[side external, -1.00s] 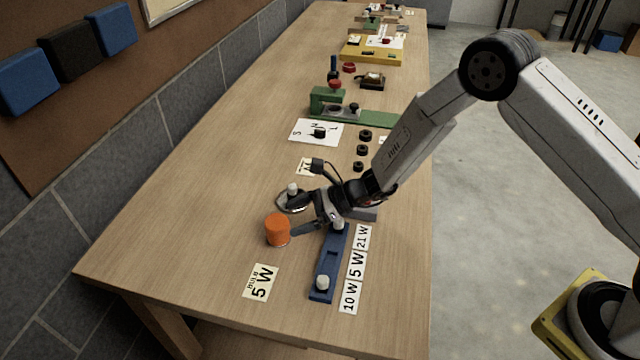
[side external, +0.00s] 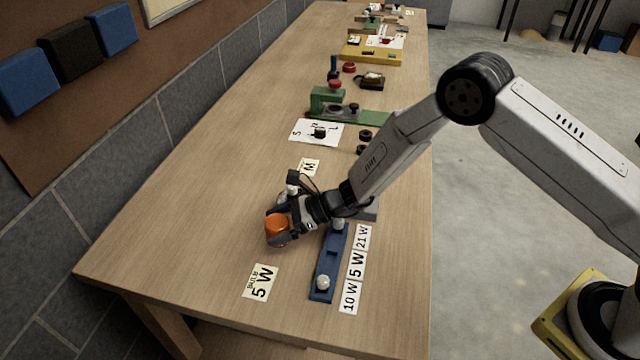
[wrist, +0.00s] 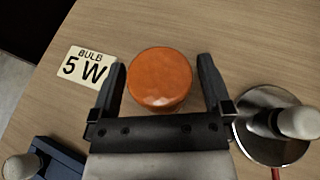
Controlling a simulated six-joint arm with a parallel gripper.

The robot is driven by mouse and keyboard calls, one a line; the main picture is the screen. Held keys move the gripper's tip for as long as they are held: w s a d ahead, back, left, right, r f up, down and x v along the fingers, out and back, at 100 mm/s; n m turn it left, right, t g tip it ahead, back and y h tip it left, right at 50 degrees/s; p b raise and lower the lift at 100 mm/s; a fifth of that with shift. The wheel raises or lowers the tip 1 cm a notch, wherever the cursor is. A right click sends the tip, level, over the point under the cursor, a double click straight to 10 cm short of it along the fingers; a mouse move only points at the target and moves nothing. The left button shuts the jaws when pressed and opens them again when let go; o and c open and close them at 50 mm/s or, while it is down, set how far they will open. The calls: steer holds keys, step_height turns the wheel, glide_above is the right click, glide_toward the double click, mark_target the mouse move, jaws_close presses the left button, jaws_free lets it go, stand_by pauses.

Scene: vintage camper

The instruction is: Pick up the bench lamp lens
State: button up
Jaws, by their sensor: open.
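The bench lamp lens appears to be the orange cylinder (side external: 277,228), standing upright on the wooden table. In the wrist view the orange lens (wrist: 160,77) sits between the two fingers of my gripper (wrist: 164,85). The jaws are open. Whether a finger touches the lens cannot be told.
A round metal lamp base with a white bulb (wrist: 298,122) is close to my right finger. A blue bulb holder (side external: 328,265) lies beside the lens, with a 10 W, 5 W, 21 W label strip (side external: 355,268). A "BULB 5 W" card (side external: 260,282) lies in front.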

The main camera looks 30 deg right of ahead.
steer(key=c, duration=1.1)
steer(key=shift+r, duration=0.15)
steer(key=shift+r, duration=0.75)
steer(key=shift+s+d+r, duration=0.95)
steer(key=shift+s+r, duration=0.95)
steer(key=shift+s, duration=0.25)
steer(key=shift+s+d+r, duration=0.9)
steer(key=shift+s+r, duration=0.95)
steer(key=shift+s, duration=0.3)
steer(key=shift+s+d+r, duration=0.95)
steer(key=shift+s+r, duration=0.95)
steer(key=shift+s, duration=0.25)
